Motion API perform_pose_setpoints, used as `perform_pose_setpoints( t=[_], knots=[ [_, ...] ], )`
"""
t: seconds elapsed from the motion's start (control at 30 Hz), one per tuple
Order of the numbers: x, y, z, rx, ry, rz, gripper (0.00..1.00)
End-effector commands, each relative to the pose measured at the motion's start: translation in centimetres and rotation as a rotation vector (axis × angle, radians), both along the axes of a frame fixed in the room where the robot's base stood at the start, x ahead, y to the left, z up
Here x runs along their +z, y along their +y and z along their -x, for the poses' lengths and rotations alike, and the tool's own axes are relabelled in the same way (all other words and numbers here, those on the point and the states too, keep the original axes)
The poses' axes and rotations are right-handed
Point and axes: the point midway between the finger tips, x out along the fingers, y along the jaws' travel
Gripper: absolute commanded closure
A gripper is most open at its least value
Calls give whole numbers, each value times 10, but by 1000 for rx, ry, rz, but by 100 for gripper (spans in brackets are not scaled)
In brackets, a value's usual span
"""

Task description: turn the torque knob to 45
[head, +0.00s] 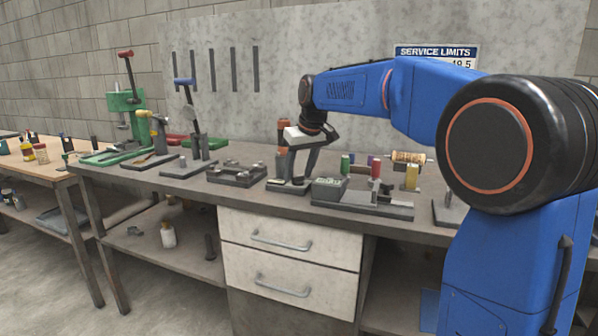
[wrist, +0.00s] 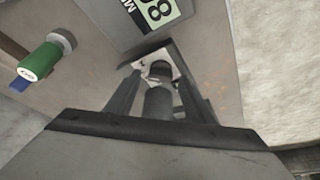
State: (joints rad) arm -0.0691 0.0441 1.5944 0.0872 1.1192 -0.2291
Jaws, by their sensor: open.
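My gripper (head: 303,170) points down over the workbench at a small dark fixture beside a grey display box (head: 330,188). In the wrist view my gripper (wrist: 158,90) is open, with one finger on each side of a dark round knob (wrist: 158,102). I cannot tell whether the fingers touch it. Another dark round part (wrist: 160,70) shows just beyond the knob on a pale plate. The green display (wrist: 158,12) lies at the top edge, upside down and partly cut off; it seems to read 80. The knob's own marks are not visible.
A fixture with coloured cylinders (head: 375,168) and a wound spool (head: 408,157) stand right of my gripper. A dark block fixture (head: 236,174) and toggle clamps stand left. A "SERVICE LIMITS" sign (head: 436,52) hangs behind, partly hidden by my arm.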

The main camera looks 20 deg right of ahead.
Motion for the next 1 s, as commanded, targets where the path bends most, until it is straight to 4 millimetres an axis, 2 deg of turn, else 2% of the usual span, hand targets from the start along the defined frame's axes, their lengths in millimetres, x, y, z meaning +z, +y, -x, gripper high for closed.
perform_pose_setpoints(
  t=[0.1,0.13,0.2,0.3,0.57,1.0],
  knots=[
    [0,0,0,0,0,0,52],
    [0,0,0,0,0,0,56],
    [0,0,0,0,0,0,73],
    [0,0,0,0,0,0,93],
    [0,1,0,-46,2,1,93],
    [0,3,0,-334,1,0,93]
  ],
)
